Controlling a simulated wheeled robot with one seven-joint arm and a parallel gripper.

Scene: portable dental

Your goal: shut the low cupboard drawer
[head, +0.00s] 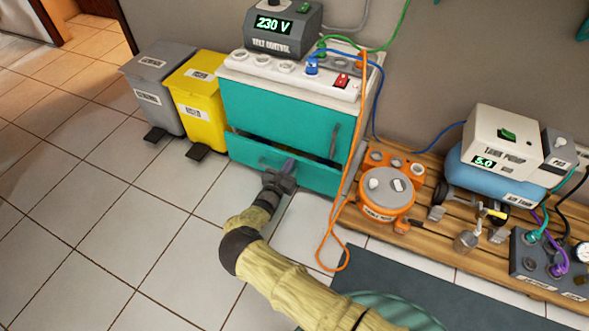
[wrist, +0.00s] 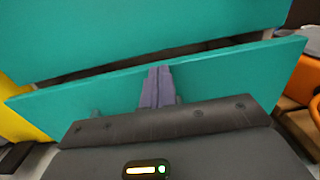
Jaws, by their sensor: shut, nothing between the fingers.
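The low cupboard (head: 270,108) is teal with a white top and stands against the wall. Its low drawer (head: 318,174) sticks out a little, with a dark gap along its top edge. The drawer front also shows in the wrist view (wrist: 235,78), with the dark gap above it. My gripper (head: 288,166) is shut and empty, with its fingers at the middle of the drawer front. In the wrist view the shut fingers (wrist: 157,88) reach the drawer front's upper part. I cannot tell whether they press on it. The drawer handle is partly hidden behind my gripper.
A yellow bin (head: 200,105) and a grey bin (head: 155,90) stand left of the cupboard. An orange round unit (head: 386,193) sits on a wooden pallet (head: 430,215) to the right. An orange cable (head: 337,225) hangs to the floor near my arm. The tiled floor at left is clear.

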